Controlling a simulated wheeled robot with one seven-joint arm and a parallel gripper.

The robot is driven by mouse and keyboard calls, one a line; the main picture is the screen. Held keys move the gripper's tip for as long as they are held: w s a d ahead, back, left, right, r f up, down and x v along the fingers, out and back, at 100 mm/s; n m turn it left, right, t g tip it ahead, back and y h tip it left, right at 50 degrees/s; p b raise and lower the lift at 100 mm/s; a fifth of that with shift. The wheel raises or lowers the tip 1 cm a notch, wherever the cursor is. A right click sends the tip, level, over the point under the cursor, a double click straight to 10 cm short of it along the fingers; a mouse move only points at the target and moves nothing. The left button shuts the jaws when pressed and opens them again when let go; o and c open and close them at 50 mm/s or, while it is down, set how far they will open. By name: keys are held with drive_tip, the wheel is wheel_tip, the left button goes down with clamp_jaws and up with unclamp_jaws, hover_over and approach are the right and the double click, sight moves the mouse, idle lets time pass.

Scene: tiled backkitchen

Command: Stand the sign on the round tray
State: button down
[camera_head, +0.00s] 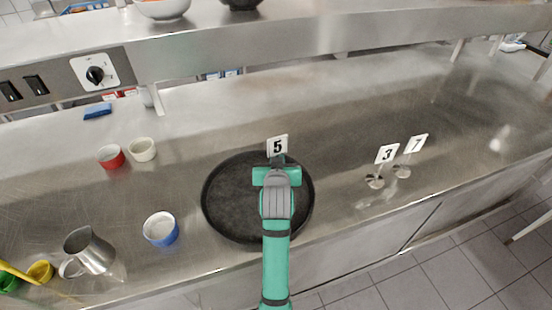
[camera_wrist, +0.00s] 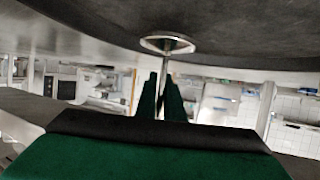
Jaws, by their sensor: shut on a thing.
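The sign (camera_head: 277,146), a white card with a black 5, shows upright just above my gripper (camera_head: 277,163) in the head view. My gripper is shut on its thin metal stem; the fingers (camera_wrist: 163,92) also show around the stem in the wrist view. The sign's round metal base (camera_wrist: 168,44) shows in the wrist view against the dark tray surface. I cannot tell whether the base touches the tray. The round black tray (camera_head: 232,205) lies flat on the steel counter, partly hidden by my arm.
Signs 3 (camera_head: 387,154) and 7 (camera_head: 416,144) stand right of the tray. A blue bowl (camera_head: 161,229), a metal jug (camera_head: 91,250), a red bowl (camera_head: 111,157) and a cream bowl (camera_head: 142,149) stand to its left. A steel shelf (camera_head: 330,38) runs along the back.

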drive_tip(key=shift+a+f, duration=0.2)
drive_tip(key=shift+f, duration=0.6)
drive_tip(key=shift+s+d+f, duration=0.15)
drive_tip(key=shift+d, duration=0.15)
drive_tip(key=c, duration=1.9)
unclamp_jaws()
drive_tip(key=shift+a, duration=0.1)
drive_tip(key=shift+o, duration=0.2)
drive_tip(key=shift+r, duration=0.2)
drive_tip(key=v, duration=1)
drive_tip(key=shift+s, duration=0.3)
drive_tip(key=shift+s+r, duration=0.25)
drive_tip(key=shift+s, duration=0.35)
